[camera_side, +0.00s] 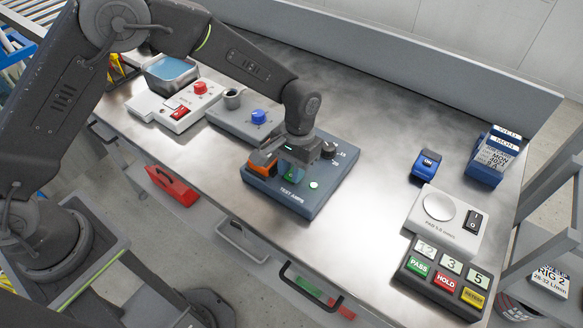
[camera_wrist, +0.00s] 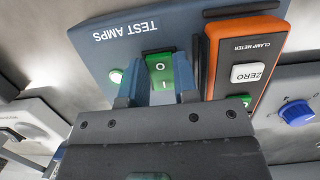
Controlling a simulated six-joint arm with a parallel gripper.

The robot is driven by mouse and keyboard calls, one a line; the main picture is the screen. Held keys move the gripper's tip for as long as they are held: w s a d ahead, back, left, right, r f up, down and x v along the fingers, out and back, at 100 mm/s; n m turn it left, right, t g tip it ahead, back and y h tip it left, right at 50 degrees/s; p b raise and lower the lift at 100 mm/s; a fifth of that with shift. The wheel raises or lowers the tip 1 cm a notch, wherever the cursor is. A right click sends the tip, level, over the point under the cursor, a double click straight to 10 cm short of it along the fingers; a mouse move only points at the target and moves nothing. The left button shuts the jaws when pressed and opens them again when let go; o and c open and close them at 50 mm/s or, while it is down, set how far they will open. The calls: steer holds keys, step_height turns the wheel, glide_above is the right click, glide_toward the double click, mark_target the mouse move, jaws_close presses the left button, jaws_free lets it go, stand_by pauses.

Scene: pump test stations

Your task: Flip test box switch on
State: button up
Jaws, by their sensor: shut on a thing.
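The blue-grey test box (camera_side: 330,185), labelled TEST AMPS, lies on the metal bench. It fills the upper middle of the wrist view (camera_wrist: 105,48). Its green rocker switch (camera_wrist: 160,72), marked O and I, sits between my fingertips. In the side view the switch is mostly hidden by my gripper (camera_side: 292,170). In the wrist view my gripper (camera_wrist: 157,88) has one finger on each side of the switch and is shut on it. A small round lamp (camera_side: 314,185) on the box glows pale green; it also shows in the wrist view (camera_wrist: 115,76).
An orange clamp meter (camera_side: 262,162) with a ZERO button stands close beside my gripper. A grey unit with a blue knob (camera_side: 259,116) is to the left. A scale (camera_side: 440,208) and button panel (camera_side: 447,272) are at right.

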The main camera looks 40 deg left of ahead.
steer(key=o, duration=0.6)
steer(key=shift+o, duration=0.2)
step_height(320, 180, up, 14)
steer(key=w, duration=0.2)
steer(key=shift+w+f, duration=0.2)
steer(key=shift+w, duration=0.15)
